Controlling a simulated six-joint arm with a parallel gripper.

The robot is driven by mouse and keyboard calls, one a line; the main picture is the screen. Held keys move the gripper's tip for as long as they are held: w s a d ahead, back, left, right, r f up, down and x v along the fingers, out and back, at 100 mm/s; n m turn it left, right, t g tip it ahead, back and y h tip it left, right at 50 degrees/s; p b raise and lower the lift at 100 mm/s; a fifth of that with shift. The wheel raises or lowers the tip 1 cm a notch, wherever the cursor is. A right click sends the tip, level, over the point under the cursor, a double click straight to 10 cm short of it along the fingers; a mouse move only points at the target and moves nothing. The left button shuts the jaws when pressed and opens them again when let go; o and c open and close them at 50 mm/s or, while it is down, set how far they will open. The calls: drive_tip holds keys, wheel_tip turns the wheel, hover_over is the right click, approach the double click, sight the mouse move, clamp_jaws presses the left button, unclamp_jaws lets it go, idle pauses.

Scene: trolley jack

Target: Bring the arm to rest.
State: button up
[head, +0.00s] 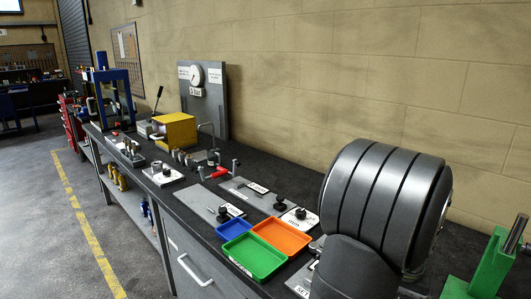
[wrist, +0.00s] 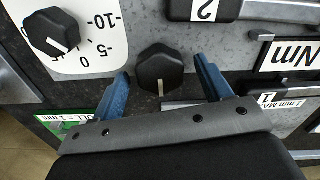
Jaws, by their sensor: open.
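My gripper (wrist: 162,68) shows in the wrist view with its two blue fingers spread apart and nothing held. A black knob (wrist: 160,74) appears between the fingers in that view. I cannot tell how far the knob lies below the fingertips. In the head view, my grey arm fills the right foreground, and I cannot make out the gripper there.
A white dial plate (wrist: 92,58) with a black knob (wrist: 54,33) lies beside the gripper. On the bench are blue (head: 233,229), orange (head: 282,233) and green (head: 254,258) trays, a yellow box (head: 175,130) and a gauge panel (head: 216,100). A green stand (head: 492,265) is at right.

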drive_tip(key=shift+n, duration=2.2)
drive_tip(key=m, duration=0.5)
drive_tip(key=shift+m, duration=2.5)
